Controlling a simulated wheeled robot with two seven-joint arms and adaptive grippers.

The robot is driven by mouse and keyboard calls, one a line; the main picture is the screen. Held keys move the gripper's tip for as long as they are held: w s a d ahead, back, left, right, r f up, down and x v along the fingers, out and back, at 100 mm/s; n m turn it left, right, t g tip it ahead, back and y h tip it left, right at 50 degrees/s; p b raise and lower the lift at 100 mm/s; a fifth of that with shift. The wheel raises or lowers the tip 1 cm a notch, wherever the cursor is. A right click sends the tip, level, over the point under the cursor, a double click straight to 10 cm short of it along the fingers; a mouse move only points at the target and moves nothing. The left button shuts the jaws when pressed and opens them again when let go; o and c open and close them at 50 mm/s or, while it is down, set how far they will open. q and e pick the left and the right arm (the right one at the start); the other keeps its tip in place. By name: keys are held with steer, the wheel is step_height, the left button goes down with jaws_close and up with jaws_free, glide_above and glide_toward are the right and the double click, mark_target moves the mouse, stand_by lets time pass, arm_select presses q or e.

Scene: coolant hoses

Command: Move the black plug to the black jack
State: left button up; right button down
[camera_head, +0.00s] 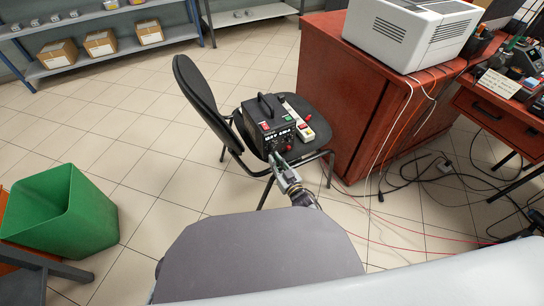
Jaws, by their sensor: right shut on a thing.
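A black power unit (265,126) with a top handle sits on the seat of a black chair. Its front panel carries a red switch and small red and dark jacks near the lower right. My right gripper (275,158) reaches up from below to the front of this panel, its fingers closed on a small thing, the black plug. The plug is too small and covered by the fingers to make out clearly. I cannot tell whether it touches the panel or which jack is the black one. My left gripper is not in view.
A red cabinet (340,75) stands close at the right, with cables (410,182) on the floor. A green bin (62,215) stands at the left.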

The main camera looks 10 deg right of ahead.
steer(key=c, duration=1.4)
jaws_free()
steer(key=shift+o, duration=0.2)
steer(key=o, duration=0.3)
steer(key=shift+p+v, duration=0.85)
steer(key=shift+v, duration=0.6)
steer(key=p+v, duration=0.2)
steer(key=v, duration=0.4)
steer(key=shift+p, duration=0.4)
